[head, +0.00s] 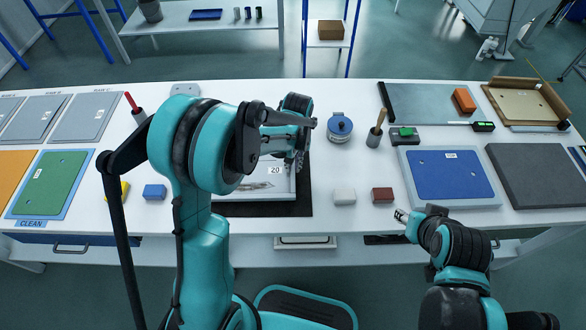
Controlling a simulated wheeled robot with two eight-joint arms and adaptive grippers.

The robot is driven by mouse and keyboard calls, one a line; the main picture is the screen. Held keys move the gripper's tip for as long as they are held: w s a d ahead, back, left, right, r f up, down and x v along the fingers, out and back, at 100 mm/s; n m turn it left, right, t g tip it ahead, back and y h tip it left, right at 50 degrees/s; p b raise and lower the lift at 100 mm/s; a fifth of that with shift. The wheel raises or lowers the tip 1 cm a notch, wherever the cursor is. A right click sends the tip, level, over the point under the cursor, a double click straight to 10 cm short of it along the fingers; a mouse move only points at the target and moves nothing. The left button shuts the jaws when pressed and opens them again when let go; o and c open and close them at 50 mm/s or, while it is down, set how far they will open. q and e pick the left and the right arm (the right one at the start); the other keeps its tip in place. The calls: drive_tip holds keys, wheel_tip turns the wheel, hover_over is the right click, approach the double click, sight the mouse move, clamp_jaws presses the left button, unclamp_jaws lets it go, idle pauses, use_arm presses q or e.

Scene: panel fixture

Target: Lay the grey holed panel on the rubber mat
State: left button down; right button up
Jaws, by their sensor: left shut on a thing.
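A light grey panel (279,184) with a white label reading 20 shows beneath my left arm, over a black mat (265,209). My arm hides much of it; I cannot make out its holes or whether it touches the mat. My left gripper (299,154) is at the panel's right edge, shut on what appears to be that panel; its fingertips are hard to see.
Other grey panels (86,117) lie at the left, beside a green panel (50,183). A blue panel (448,177) and a dark slab (548,174) lie at the right. A blue-lidded jar (340,127), a white block (344,196) and a brown block (382,195) stand near the mat.

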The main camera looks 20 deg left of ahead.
use_arm(q)
drive_tip(key=shift+f, duration=0.65)
drive_tip(key=shift+f, duration=0.15)
drive_tip(key=c, duration=1.5)
unclamp_jaws()
drive_tip(key=shift+c, duration=0.2)
